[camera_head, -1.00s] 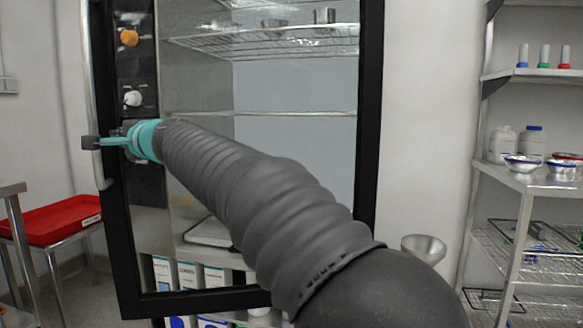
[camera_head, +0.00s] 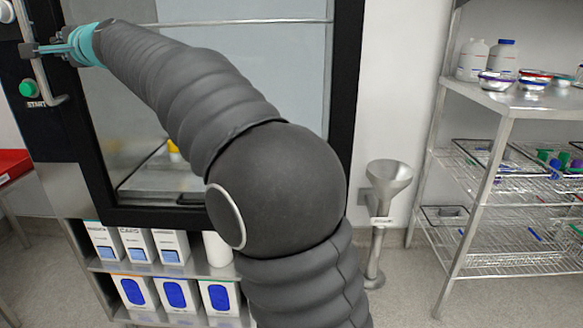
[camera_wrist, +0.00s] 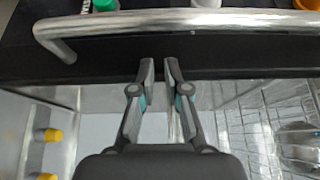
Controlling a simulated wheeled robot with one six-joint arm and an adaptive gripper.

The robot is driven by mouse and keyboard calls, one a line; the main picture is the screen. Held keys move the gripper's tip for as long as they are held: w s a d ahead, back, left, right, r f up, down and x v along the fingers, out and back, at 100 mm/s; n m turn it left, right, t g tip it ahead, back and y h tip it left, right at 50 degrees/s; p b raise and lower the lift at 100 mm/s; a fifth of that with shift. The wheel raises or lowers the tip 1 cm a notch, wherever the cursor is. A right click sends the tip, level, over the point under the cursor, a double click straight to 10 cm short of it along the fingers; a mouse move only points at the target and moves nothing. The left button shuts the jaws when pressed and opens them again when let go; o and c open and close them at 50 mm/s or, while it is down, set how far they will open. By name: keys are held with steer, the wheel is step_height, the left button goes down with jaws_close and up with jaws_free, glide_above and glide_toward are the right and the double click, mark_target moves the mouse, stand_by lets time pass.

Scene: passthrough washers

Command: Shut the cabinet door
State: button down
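The cabinet door has a black frame (camera_head: 345,90) around a glass pane. A metal bar handle (camera_head: 42,78) runs along its left side and crosses the top of the wrist view (camera_wrist: 200,20). The door stands close to the black control panel (camera_head: 22,125), which has a green START button; I cannot tell whether it is fully shut. My gripper (camera_head: 45,48) is at the handle. In the wrist view, its fingertips (camera_wrist: 160,68) are a narrow gap apart with nothing visible between them. They point at the black frame beside the bar; contact is unclear.
A steel shelf unit (camera_head: 515,100) with bottles and bowls stands at the right. A metal funnel stand (camera_head: 385,185) is between it and the cabinet. Boxes (camera_head: 135,245) sit on shelves below the door. A red tray (camera_head: 12,163) is at the left edge.

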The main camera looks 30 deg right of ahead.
steer(key=shift+w+d+t+h, duration=0.3)
steer(key=shift+w+d, duration=0.3)
steer(key=shift+d, duration=0.05)
steer(key=s+a+p, duration=0.1)
steer(key=s+a, duration=0.6)
steer(key=s, duration=0.6)
steer(key=shift+a+r, duration=0.15)
steer(key=shift+r, duration=0.05)
